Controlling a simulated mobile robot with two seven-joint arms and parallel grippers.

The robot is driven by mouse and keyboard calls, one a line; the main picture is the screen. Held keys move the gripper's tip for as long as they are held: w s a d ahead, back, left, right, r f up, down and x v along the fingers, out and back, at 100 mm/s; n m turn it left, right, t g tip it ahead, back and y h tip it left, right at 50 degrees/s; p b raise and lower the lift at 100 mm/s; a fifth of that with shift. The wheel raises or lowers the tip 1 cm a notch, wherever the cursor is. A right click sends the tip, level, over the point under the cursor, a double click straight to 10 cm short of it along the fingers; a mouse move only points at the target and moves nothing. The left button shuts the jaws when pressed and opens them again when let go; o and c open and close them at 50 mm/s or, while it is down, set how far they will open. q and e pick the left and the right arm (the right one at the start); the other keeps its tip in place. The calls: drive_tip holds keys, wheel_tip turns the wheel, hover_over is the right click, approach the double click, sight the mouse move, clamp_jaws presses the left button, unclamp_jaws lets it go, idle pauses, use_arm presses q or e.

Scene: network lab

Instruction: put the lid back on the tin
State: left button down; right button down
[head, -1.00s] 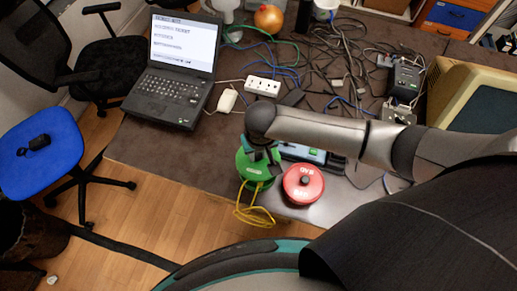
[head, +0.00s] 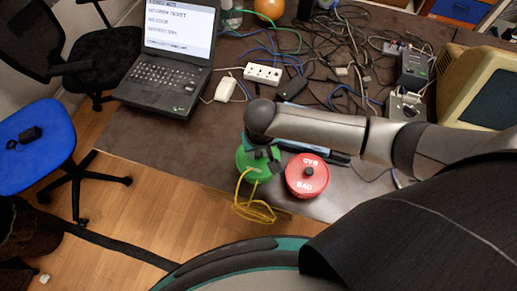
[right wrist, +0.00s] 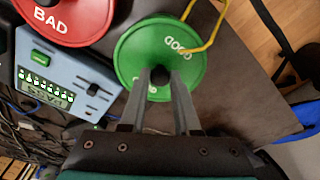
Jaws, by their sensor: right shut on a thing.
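The green lid (right wrist: 137,42), marked GOOD, has a dark knob. It also shows at the table's front edge in the head view (head: 243,160). My right gripper (right wrist: 161,78) is shut on the knob, with a finger on each side. The tin under the lid is mostly hidden, so I cannot tell whether the lid sits on it or is held just above. A yellow cable (head: 255,209) runs from the green lid's edge and hangs over the table edge. My left gripper is not in view.
A red lidded tin (head: 307,178) marked BAD stands close to the right of the green one. A blue device with a screen (right wrist: 62,80) is beside both. A laptop (head: 165,85), a power strip (head: 263,74) and tangled cables lie farther back.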

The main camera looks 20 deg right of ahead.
drive_tip(key=shift+r+p, duration=0.1)
drive_tip(key=shift+p, duration=0.8)
idle(1.0)
drive_tip(key=shift+f+p, duration=0.2)
drive_tip(key=shift+p, duration=0.45)
idle(1.3)
idle(0.3)
drive_tip(key=shift+c, duration=0.4)
unclamp_jaws()
wheel_tip(320, 180, up, 7)
drive_tip(key=p, duration=0.8)
drive_tip(key=shift+s, duration=0.1)
idle(0.6)
clamp_jaws()
idle(0.7)
